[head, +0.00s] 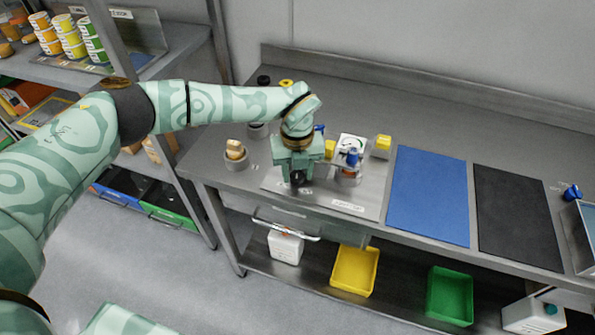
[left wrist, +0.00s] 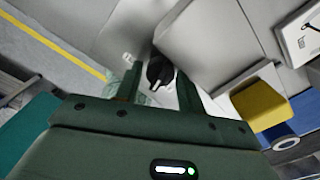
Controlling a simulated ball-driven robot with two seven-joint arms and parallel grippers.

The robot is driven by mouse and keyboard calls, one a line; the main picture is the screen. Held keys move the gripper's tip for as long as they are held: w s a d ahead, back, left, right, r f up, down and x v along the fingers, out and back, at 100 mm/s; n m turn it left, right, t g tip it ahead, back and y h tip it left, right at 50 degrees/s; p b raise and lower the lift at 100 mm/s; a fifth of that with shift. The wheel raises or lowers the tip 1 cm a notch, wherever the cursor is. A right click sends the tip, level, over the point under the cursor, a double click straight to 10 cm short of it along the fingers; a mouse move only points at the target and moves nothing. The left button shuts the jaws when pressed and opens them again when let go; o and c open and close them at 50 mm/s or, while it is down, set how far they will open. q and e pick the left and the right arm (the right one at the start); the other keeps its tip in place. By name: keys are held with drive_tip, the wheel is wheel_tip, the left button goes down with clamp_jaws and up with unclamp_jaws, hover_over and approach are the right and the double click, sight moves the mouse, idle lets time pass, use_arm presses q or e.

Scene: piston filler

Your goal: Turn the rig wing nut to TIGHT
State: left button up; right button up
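My left gripper (head: 297,176) points down over the left part of the rig's grey base plate (head: 372,211) on the steel bench. In the left wrist view, its two fingers (left wrist: 158,80) stand apart. A small black knob-like part with a white mark, apparently the wing nut (left wrist: 160,70), shows between the fingertips. I cannot tell if the fingers touch it. In the head view the gripper mostly hides this spot, and the wing nut's setting cannot be read. My right gripper is not in view.
Right of the gripper stand the rig's white and blue parts (head: 351,157) and yellow blocks (head: 381,143). A blue mat (head: 430,196) and a black mat (head: 515,215) lie clear to the right.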

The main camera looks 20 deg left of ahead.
use_arm(q)
drive_tip(key=c, duration=0.7)
drive_tip(key=shift+r+m, duration=0.1)
drive_tip(key=shift+m, duration=0.3)
drive_tip(key=shift+m+p, duration=0.5)
drive_tip(key=shift+p, duration=0.05)
drive_tip(key=m+p, duration=0.1)
drive_tip(key=m, duration=0.2)
drive_tip(key=shift+m, duration=0.3)
drive_tip(key=m+p, duration=0.1)
drive_tip(key=m, duration=0.2)
drive_tip(key=shift+a, duration=0.1)
drive_tip(key=shift+m+p, duration=0.3)
drive_tip(key=shift+m, duration=1.4)
drive_tip(key=shift+w, duration=0.1)
